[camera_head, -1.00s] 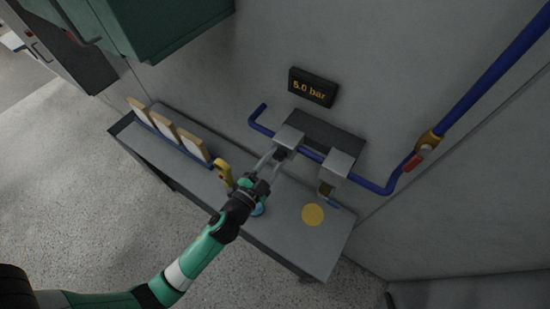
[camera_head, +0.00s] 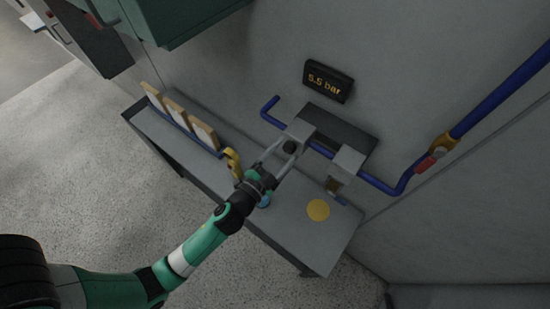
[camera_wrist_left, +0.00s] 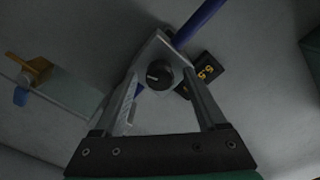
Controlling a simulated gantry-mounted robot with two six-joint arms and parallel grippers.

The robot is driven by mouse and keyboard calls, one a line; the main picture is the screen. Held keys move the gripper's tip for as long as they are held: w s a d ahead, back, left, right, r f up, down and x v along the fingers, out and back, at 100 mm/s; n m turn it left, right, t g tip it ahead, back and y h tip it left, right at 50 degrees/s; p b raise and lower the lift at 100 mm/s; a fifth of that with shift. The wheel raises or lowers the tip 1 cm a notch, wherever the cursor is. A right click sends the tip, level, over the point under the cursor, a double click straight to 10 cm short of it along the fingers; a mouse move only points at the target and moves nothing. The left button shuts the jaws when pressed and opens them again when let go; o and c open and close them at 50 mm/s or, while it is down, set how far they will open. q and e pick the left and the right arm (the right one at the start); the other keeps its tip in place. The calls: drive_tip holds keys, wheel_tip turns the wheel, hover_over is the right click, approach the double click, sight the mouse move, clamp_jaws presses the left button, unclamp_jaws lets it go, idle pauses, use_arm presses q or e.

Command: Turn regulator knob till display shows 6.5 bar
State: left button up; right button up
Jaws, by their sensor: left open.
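The display (camera_head: 328,82) on the wall reads 5.5 bar. It also shows, turned, in the left wrist view (camera_wrist_left: 206,73). The dark round regulator knob (camera_head: 289,147) sits on the front of the left grey block (camera_head: 301,130) under the display. In the left wrist view the knob (camera_wrist_left: 159,75) lies between the far ends of my fingers, with a light mark on its face. My left gripper (camera_head: 284,150) is open with a finger on either side of the knob; I see gaps and cannot tell any contact. My right gripper is not in view.
A blue pipe (camera_head: 376,184) runs through both blocks to a brass valve with a red handle (camera_head: 427,162). A grey bench (camera_head: 300,235) below bears a yellow disc (camera_head: 318,210), a yellow object (camera_head: 233,162) and several upright panels (camera_head: 177,115).

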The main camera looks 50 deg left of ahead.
use_arm(q)
drive_tip(key=b+v, duration=0.4)
drive_tip(key=v, duration=0.7)
